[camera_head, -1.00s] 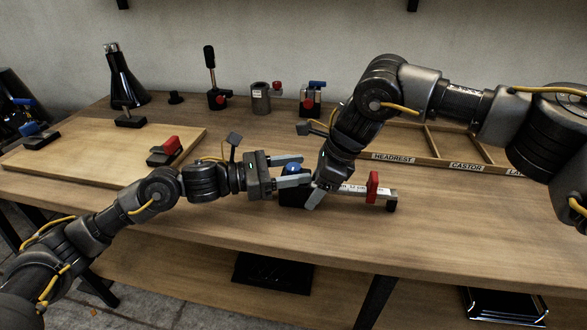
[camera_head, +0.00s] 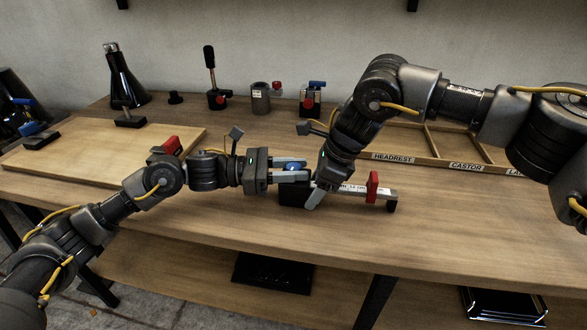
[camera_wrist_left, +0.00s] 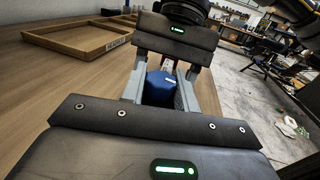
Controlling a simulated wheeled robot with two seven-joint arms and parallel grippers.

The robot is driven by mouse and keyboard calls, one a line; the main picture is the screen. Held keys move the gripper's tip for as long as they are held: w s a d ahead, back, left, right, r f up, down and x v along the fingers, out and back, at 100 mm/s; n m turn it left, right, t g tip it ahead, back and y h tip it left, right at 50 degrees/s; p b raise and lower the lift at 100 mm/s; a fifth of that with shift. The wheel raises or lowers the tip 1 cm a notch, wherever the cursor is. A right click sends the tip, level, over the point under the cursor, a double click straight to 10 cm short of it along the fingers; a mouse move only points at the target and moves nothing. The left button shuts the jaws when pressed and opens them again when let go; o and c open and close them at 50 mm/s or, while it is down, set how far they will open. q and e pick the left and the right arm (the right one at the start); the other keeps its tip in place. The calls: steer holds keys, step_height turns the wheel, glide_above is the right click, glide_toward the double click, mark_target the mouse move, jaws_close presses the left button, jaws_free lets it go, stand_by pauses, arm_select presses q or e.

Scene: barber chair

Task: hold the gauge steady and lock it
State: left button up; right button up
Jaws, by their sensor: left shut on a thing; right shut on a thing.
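The gauge lies on the wooden bench in the head view, with a black block (camera_head: 292,194) at its left end. A pale marked bar (camera_head: 355,188) runs right from the block and carries a red slider (camera_head: 372,186). A blue knob (camera_head: 292,165) tops the block and also shows in the left wrist view (camera_wrist_left: 160,88). My left gripper (camera_head: 303,171) is shut on the blue knob, its fingers on either side. My right gripper (camera_head: 316,194) comes down from above and is shut on the gauge, beside the block. Its fingers hide part of the bar.
A wooden tray with labelled compartments (camera_head: 430,160) lies behind at the right. A pale board (camera_head: 70,160) with a red-topped clamp (camera_head: 166,147) lies at the left. Several fixtures and a black bottle (camera_head: 124,82) stand along the back. The bench front (camera_head: 430,230) is clear.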

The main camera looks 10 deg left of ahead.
arm_select(q)
steer(key=m+g, duration=0.1)
steer(key=g, duration=0.1)
steer(key=m+g, duration=0.2)
steer(key=g, duration=0.1)
steer(key=shift+w+m+g, duration=0.1)
steer(key=shift+m+g, duration=0.2)
steer(key=m+g, duration=0.1)
steer(key=g, duration=0.1)
steer(key=m+g+y, duration=0.1)
steer(key=m+g, duration=0.1)
steer(key=g, duration=0.1)
steer(key=shift+d+m, duration=0.1)
steer(key=shift+m, duration=0.2)
steer(key=m+g+y, duration=0.1)
steer(key=g, duration=0.1)
steer(key=m+g+y, duration=0.1)
steer(key=m+g, duration=0.1)
steer(key=shift+g+y, duration=0.3)
steer(key=shift+g, duration=0.1)
steer(key=shift+m+g+y, duration=1.2)
steer(key=shift+y, duration=0.3)
steer(key=o, duration=1)
steer(key=shift+c, duration=0.2)
